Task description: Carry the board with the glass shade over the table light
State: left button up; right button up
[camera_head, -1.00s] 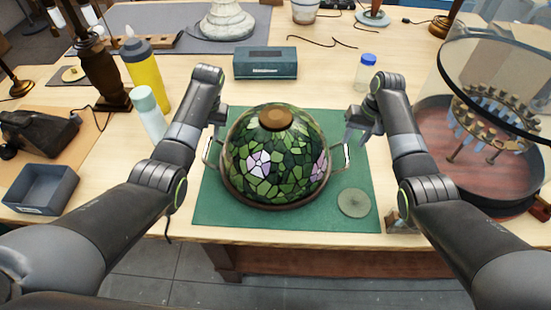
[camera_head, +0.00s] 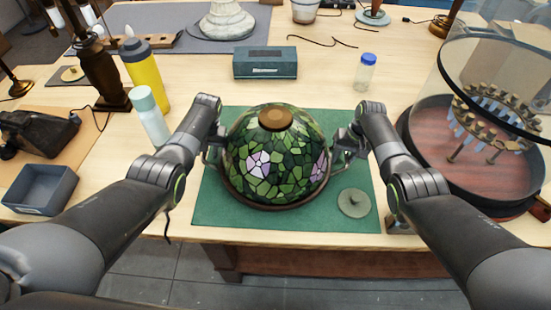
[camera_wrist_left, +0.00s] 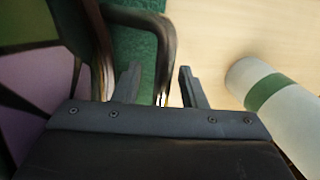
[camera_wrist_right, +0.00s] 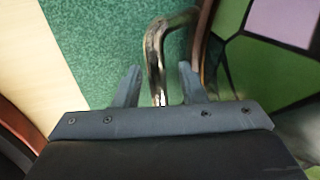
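The domed glass shade (camera_head: 265,165), green with pale purple flowers and a brown cap, rests on a round board (camera_head: 283,205) on the green mat. The board's handles stick out left and right; the left wrist view shows one handle (camera_wrist_left: 160,45) and the right wrist view the other (camera_wrist_right: 155,50). My left gripper (camera_head: 213,148) is open, its fingers on both sides of the left handle. My right gripper (camera_head: 345,147) is open, its fingers on both sides of the right handle. I cannot tell which thing is the table light.
A round tray with a glass top (camera_head: 470,150) stands at the right. A white bottle (camera_head: 151,118) and a yellow bottle (camera_head: 144,75) stand left of the mat. A blue-grey box (camera_head: 265,63) is behind it, and a small green disc (camera_head: 354,203) lies at its right front.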

pick_arm(q)
grip_shut()
pick_arm(e)
grip_shut()
pick_arm(q)
jog(key=shift+w+r, duration=0.1)
jog(key=shift+r, duration=0.05)
pick_arm(e)
jog(key=shift+w+r, duration=0.15)
jog(key=shift+r, duration=0.05)
pick_arm(q)
jog(key=shift+r, duration=0.1)
